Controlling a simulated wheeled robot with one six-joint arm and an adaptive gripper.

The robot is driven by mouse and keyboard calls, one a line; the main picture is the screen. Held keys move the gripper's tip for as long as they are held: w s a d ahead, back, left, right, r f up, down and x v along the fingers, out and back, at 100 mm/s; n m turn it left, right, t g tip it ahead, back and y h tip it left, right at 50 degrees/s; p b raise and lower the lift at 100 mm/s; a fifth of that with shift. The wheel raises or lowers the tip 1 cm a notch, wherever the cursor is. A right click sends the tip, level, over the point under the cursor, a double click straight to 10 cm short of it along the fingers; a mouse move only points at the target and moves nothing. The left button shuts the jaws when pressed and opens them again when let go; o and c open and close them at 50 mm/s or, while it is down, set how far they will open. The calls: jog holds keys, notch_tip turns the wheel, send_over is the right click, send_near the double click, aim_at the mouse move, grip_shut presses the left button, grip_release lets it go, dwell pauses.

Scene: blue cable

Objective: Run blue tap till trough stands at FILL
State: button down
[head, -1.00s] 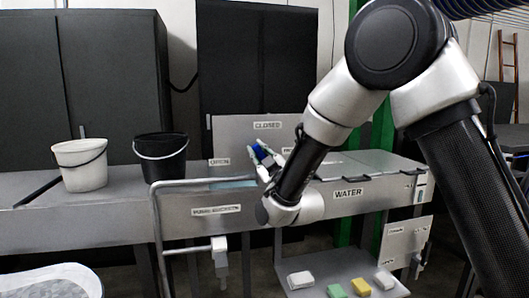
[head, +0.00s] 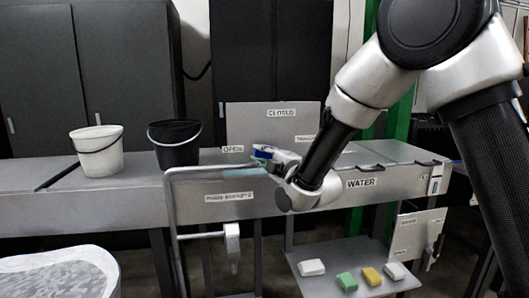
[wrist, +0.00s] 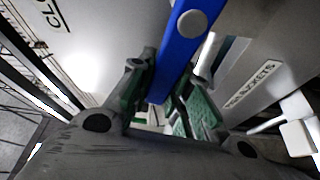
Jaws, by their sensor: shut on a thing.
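The blue tap handle (head: 262,154) stands in front of the grey panel, close to the OPEN label (head: 233,149) and below the CLOSED label (head: 281,113). My gripper (head: 270,155) is shut on this handle, coming from the right. In the wrist view the blue bar (wrist: 180,45) runs down between the green-padded fingers (wrist: 158,95). A white-rimmed tub (head: 60,275) at the lower left has a rippled grey surface and may be the trough. No FILL mark can be read.
A bent grey rail (head: 172,215) stands just left of my gripper. A white bucket (head: 97,152) and a black bucket (head: 174,143) sit on the bench. The WATER-labelled front (head: 361,183) is right of my gripper. A low shelf (head: 340,262) holds several small blocks.

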jog(key=shift+f+n, duration=0.25)
jog(key=shift+n, duration=0.05)
jog(key=c, duration=1.3)
grip_release()
jog(key=v, duration=1.2)
jog(key=shift+r, duration=0.15)
